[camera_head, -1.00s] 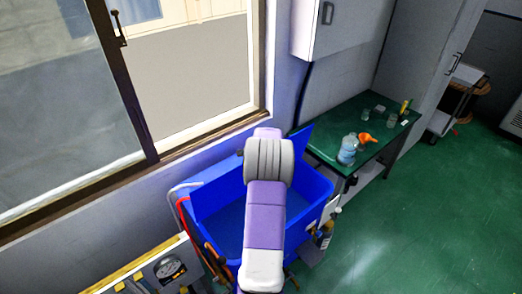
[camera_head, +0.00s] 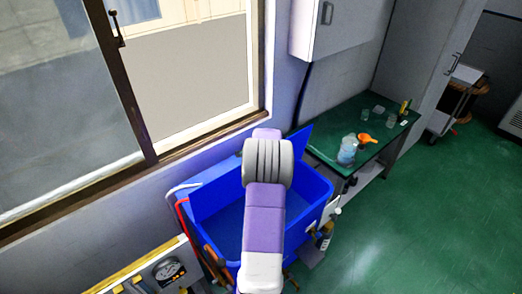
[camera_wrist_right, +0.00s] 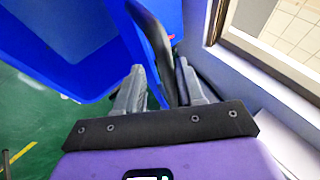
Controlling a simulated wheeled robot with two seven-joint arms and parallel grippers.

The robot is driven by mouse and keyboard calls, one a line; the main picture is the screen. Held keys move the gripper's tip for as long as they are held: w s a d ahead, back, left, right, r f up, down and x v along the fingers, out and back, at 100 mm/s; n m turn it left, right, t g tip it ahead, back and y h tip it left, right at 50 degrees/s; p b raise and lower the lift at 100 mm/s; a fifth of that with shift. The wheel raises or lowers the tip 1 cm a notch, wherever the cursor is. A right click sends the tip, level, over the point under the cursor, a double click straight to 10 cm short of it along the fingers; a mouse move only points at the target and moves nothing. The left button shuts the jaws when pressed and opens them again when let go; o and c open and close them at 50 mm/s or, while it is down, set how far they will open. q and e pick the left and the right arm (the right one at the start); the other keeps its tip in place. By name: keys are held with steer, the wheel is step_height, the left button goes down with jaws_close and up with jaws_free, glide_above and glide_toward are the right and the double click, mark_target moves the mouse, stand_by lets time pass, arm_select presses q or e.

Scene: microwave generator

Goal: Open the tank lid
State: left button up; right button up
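The blue tank (camera_head: 317,190) stands below the window, and its open top shows the inside. Its blue lid (camera_head: 300,140) stands raised along the back, on the wall side. My right arm reaches over the tank, and its wrist hides the middle of the lid. In the right wrist view, my right gripper (camera_wrist_right: 158,88) has its fingers apart, with a dark lid edge (camera_wrist_right: 151,35) running between them. I cannot tell whether a finger touches it. The tank's blue wall (camera_wrist_right: 60,45) fills the left of that view. My left gripper is not in view.
A green-topped table (camera_head: 330,135) with a bottle (camera_head: 347,150) and an orange funnel (camera_head: 364,138) stands right of the tank. A window frame (camera_head: 200,130) is close behind it. A bench with a gauge (camera_head: 168,270) is at lower left. Green floor is open at right.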

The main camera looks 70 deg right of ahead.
steer(key=v, duration=0.6)
steer(key=shift+a+r, duration=0.25)
steer(key=shift+r, duration=0.05)
